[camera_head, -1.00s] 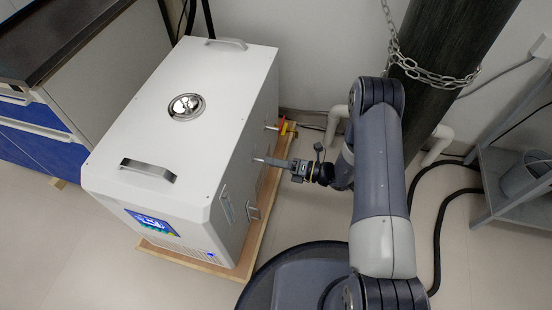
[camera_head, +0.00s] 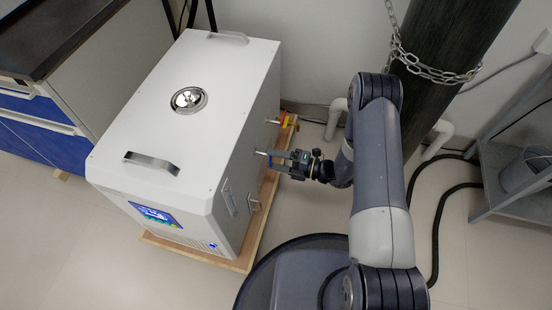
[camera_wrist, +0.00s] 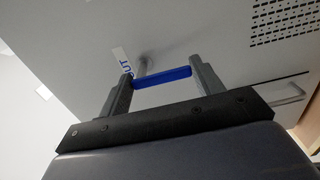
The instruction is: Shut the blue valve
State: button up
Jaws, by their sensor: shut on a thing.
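The blue valve (camera_wrist: 162,77) is a bar-shaped blue handle on a metal pipe stub on the side of the white machine (camera_head: 180,125). A label ending in "UT" is beside the stub in the wrist view. My gripper (camera_wrist: 160,76) has one finger at each end of the blue handle and is shut on it. The handle lies slightly tilted across the wrist view. In the head view, my gripper (camera_head: 272,157) is at the machine's right side, and the handle shows only as a small bit of blue between the fingers.
A second valve with a red and yellow handle (camera_head: 284,121) sits farther back on the same side. The machine stands on a wooden base (camera_head: 238,262). A dark column with a chain (camera_head: 430,72) and a grey shelf (camera_head: 515,180) are to the right.

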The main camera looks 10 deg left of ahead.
jog(key=o, duration=1)
jog(key=s+d+p, duration=0.1)
jog(key=d+p, duration=0.1)
jog(key=d, duration=0.8)
jog(key=shift+s+d, duration=0.25)
jog(key=shift+d, duration=0.15)
jog(key=shift+a, duration=0.1)
jog(key=w+a+b, duration=0.1)
jog(key=a+b, duration=0.1)
jog(key=a, duration=0.8)
jog(key=shift+w+a, duration=0.3)
